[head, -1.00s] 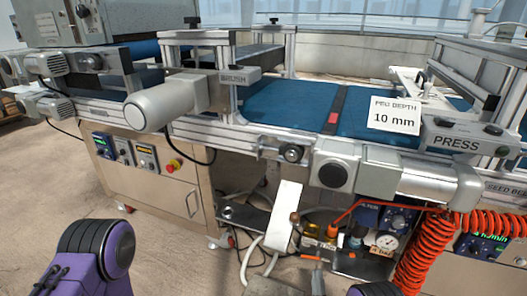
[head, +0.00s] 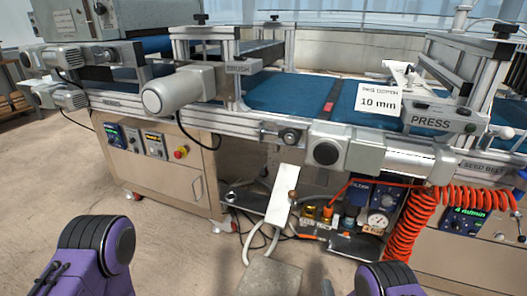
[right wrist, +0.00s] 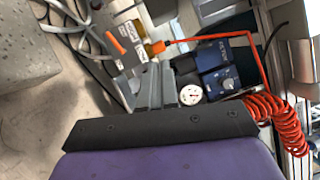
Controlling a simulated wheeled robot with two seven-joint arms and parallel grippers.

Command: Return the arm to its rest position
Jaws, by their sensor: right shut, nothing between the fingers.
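My right gripper (right wrist: 155,82) shows in the right wrist view as two grey fingers lying together, with nothing between them. It points toward the lower shelf of the machine and seems apart from everything there. In the head view, only purple and black parts of my two arms show clearly along the bottom edge. My left gripper is outside both views.
The tray seeder's blue belt (head: 280,92) runs across the head view. Below it are a coiled red hose (head: 408,222), a pressure gauge (head: 377,221) and a shelf with small bottles. A grey block (head: 272,277) stands low in front. Open floor (head: 180,262) lies at left.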

